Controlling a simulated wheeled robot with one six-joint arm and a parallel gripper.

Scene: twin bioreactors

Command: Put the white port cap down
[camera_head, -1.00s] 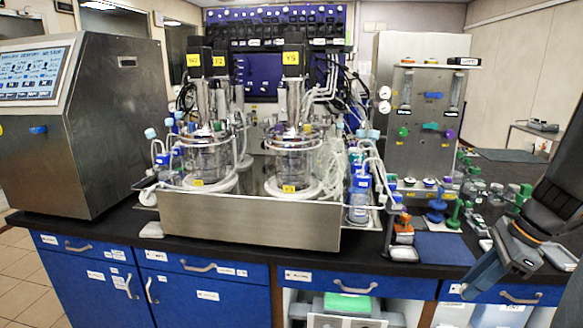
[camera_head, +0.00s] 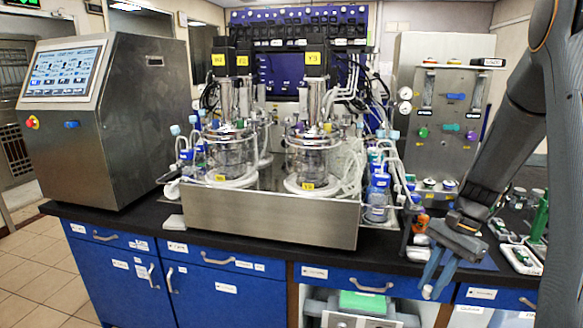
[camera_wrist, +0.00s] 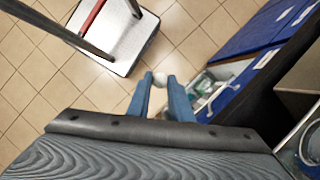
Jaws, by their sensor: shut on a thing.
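The white port cap (camera_wrist: 160,79) is a small pale round piece between the tips of my gripper's blue fingers (camera_wrist: 160,82) in the wrist view. In the head view my gripper (camera_head: 433,290) points down in front of the blue drawers, with its fingertips below the bench top's front edge. The cap (camera_head: 427,291) shows there as a small white spot at the fingertips. My gripper is shut on it and holds it over the floor, clear of the bench.
The black bench top (camera_head: 400,262) carries a steel tray (camera_head: 270,218) with the glass bioreactors. A blue mat (camera_head: 482,262) lies behind my gripper. White trays with small parts (camera_head: 519,258) stand to the right. Tiled floor (camera_wrist: 205,20) lies below.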

